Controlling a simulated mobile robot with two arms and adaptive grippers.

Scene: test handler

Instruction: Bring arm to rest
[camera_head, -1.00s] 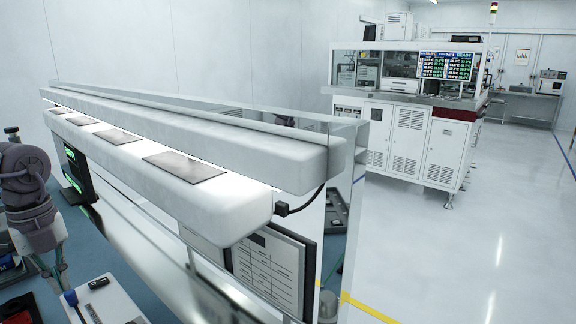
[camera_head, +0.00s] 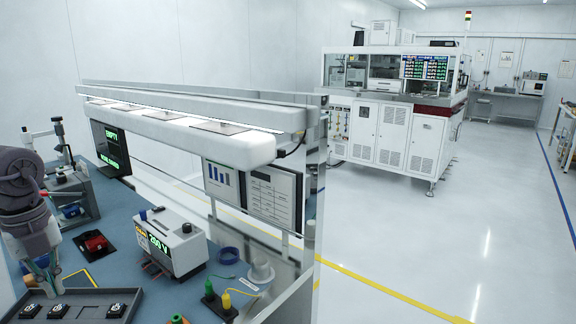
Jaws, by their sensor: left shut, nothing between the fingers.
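My left arm comes in at the left edge, and its gripper (camera_head: 44,284) points down above a dark tray (camera_head: 82,293) at the lower left. The fingers are shut with nothing between them. The tray holds several small black pieces with pale round tops. I cannot tell whether the fingertips touch the tray. My right gripper is not in view.
On the blue bench stand a white meter box (camera_head: 172,243) reading 200 V, a red part on a black pad (camera_head: 94,244), a press (camera_head: 68,185) and green and yellow terminals (camera_head: 217,297). An overhead lamp bar (camera_head: 180,136) spans the bench. Open floor lies right.

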